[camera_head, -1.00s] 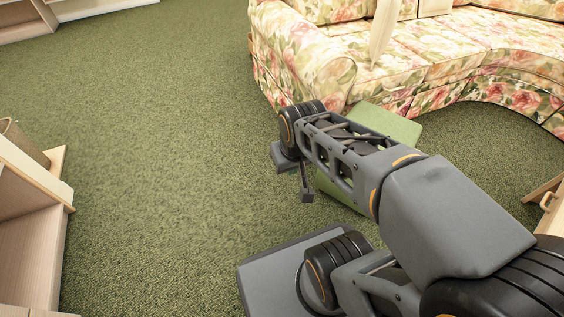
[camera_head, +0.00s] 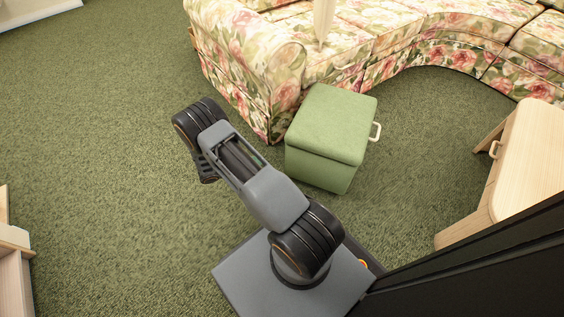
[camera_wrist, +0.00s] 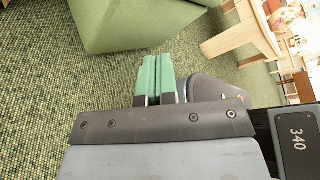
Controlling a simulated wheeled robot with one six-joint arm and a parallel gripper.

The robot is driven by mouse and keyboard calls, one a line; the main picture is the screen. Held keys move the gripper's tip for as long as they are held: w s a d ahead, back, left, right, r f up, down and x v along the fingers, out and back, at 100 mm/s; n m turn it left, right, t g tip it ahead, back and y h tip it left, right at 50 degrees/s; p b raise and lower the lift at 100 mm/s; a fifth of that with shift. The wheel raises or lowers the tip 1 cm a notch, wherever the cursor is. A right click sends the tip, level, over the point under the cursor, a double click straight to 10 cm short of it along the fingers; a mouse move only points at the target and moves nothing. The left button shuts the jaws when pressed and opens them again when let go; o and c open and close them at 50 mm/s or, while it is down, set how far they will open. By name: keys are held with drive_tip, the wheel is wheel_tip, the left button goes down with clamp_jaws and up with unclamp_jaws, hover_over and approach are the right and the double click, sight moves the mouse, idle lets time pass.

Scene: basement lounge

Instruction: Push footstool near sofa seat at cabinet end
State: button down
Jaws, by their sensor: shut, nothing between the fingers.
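The green footstool (camera_head: 331,124) is a boxy block with a padded top and a pale handle on its right side. It stands upright on the carpet close in front of the floral sofa (camera_head: 372,45), beside the near corner of its left arm. In the wrist view the footstool (camera_wrist: 125,22) fills the top, beyond my fingertips. My gripper (camera_wrist: 158,60) has green fingers pressed together, empty and apart from the footstool. In the head view my wrist is left of the footstool, and the fingers are hidden or too unclear to make out.
A pale wooden piece of furniture with a handle (camera_head: 525,160) stands at the right. Another pale wooden unit (camera_head: 14,262) is at the left edge. Green carpet (camera_head: 110,140) is clear on the left, and a strip is clear between footstool and right-hand furniture.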

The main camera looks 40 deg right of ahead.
drive_tip(key=s+d+f+n+t+h, duration=0.1)
drive_tip(key=s+f+n+t+h, duration=0.15)
drive_tip(key=f+n, duration=0.4)
drive_tip(key=s+f+n+t+h, duration=0.1)
drive_tip(key=f+n+t, duration=0.2)
drive_tip(key=f+n, duration=0.3)
drive_tip(key=b, duration=0.2)
approach(286, 158)
drive_tip(key=s+d, duration=0.3)
drive_tip(key=d, duration=0.1)
drive_tip(key=shift+w+d+f+m+t+b, duration=0.2)
drive_tip(key=shift+w+d+b, duration=0.1)
drive_tip(key=shift+w+d, duration=0.2)
drive_tip(key=shift+w+d+f+m+t+b, duration=0.15)
drive_tip(key=shift+w+d+b, duration=0.15)
drive_tip(key=shift+w+d, duration=0.15)
drive_tip(key=shift+w+d+r, duration=0.25)
drive_tip(key=shift+w+d, duration=0.3)
drive_tip(key=shift+w, duration=0.15)
